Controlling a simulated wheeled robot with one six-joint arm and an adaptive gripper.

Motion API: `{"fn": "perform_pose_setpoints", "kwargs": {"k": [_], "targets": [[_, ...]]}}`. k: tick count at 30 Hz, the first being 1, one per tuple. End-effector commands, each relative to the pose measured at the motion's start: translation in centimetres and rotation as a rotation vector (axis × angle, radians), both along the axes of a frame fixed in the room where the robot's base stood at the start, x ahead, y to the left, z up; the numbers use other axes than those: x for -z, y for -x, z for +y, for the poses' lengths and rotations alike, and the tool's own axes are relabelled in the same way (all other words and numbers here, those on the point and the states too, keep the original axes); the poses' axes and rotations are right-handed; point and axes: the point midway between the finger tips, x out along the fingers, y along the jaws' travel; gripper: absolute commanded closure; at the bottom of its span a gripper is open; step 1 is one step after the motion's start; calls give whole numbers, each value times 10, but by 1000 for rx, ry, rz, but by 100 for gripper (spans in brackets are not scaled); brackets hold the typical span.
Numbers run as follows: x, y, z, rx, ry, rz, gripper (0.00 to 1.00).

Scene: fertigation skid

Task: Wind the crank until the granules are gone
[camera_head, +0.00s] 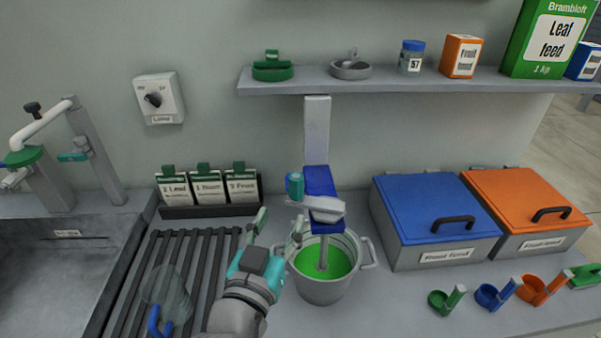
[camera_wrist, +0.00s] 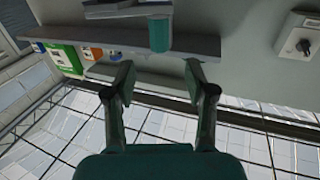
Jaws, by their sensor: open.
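The crank (camera_head: 322,207) is a grey arm on top of a blue mixer head, with a teal knob (camera_head: 295,186) standing at its left end. The knob also shows in the wrist view (camera_wrist: 160,33), ahead of and between the fingertips. The mixer's shaft goes down into a grey two-handled pot (camera_head: 322,290) of bright green liquid (camera_head: 335,262). Single granules cannot be made out. My gripper (camera_head: 279,222) is open and empty, just left of the pot and below the knob, apart from it. My gripper's two spread fingers show in the wrist view (camera_wrist: 160,74).
A blue-lidded bin (camera_head: 425,205) and an orange-lidded bin (camera_head: 530,200) stand right of the pot. Several coloured scoops (camera_head: 495,294) lie in front. A slatted rack (camera_head: 180,260) and sink (camera_head: 50,255) are left. A shelf (camera_head: 400,83) with boxes hangs above.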

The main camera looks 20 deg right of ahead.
Motion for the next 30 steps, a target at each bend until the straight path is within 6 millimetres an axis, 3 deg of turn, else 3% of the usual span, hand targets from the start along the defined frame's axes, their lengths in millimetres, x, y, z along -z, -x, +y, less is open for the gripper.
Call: {"fn": "perform_pose_setpoints", "kwargs": {"k": [5,21,30], "targets": [[0,-11,-8,3,1,-1,45],[0,-76,-58,3,1,1,45],[0,-86,-65,0,0,0,45]]}}
